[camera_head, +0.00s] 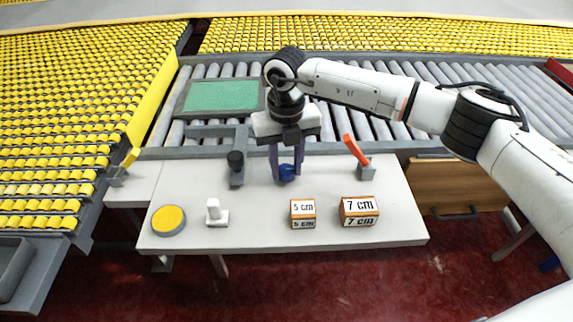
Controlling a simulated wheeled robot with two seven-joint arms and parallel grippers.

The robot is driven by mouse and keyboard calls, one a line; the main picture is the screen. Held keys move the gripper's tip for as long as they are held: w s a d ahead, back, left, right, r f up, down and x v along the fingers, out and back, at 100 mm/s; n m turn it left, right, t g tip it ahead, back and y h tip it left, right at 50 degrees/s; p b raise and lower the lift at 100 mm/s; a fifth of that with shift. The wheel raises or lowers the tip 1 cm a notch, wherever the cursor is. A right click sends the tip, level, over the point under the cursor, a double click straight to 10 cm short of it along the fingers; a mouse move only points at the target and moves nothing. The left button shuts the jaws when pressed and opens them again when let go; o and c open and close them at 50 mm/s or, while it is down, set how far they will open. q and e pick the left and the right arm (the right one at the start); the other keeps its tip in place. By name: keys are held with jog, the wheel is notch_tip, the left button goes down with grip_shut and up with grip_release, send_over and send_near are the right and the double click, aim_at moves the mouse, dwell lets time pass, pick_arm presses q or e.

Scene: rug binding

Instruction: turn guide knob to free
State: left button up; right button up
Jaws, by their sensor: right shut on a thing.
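My left gripper is not in view.
On the table (390,232) are a yellow disc (168,220), a white piece (215,213), blocks marked 5 cm (302,208) and 7 cm (358,206), and a red-orange lever (354,148). Grey rollers (345,118) with a green mat (222,96) lie behind.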

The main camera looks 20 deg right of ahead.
aim_at(286, 170)
jog(key=shift+r, duration=0.1)
jog(key=o, duration=1)
jog(key=shift+o, duration=0.2)
notch_tip(286, 170, up, 10)
jog(key=shift+r+b, duration=0.15)
jog(key=shift+b, duration=0.25)
